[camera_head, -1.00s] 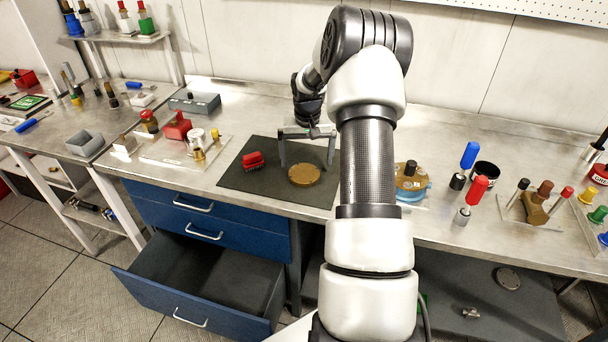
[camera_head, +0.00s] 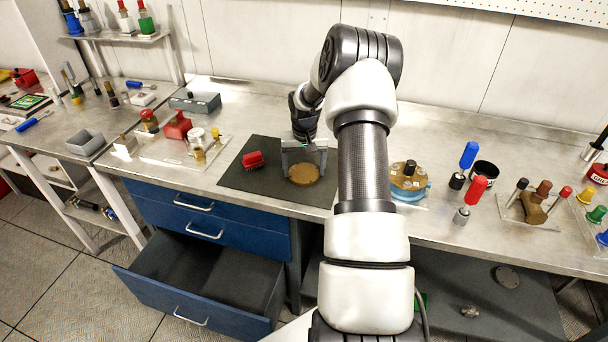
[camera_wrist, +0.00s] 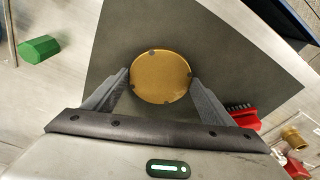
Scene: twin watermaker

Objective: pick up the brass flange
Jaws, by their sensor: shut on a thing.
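The brass flange (camera_head: 304,174) is a round, gold-coloured disc on the dark mat (camera_head: 240,180) on the steel bench. In the wrist view the flange (camera_wrist: 160,77) shows as a flat disc with several dark notches on its rim. My gripper (camera_head: 304,168) reaches down over the mat, with one finger on each side of the flange. In the wrist view both fingers of my gripper (camera_wrist: 160,88) meet its left and right edges. My gripper is shut on the flange. No gap under the flange can be made out.
A red brush (camera_head: 253,159) lies on the mat left of the flange. A clear tray with a red block (camera_head: 177,126) is further left. A blue-based brass part (camera_head: 409,182) stands to the right. A drawer (camera_head: 205,275) hangs open below the bench.

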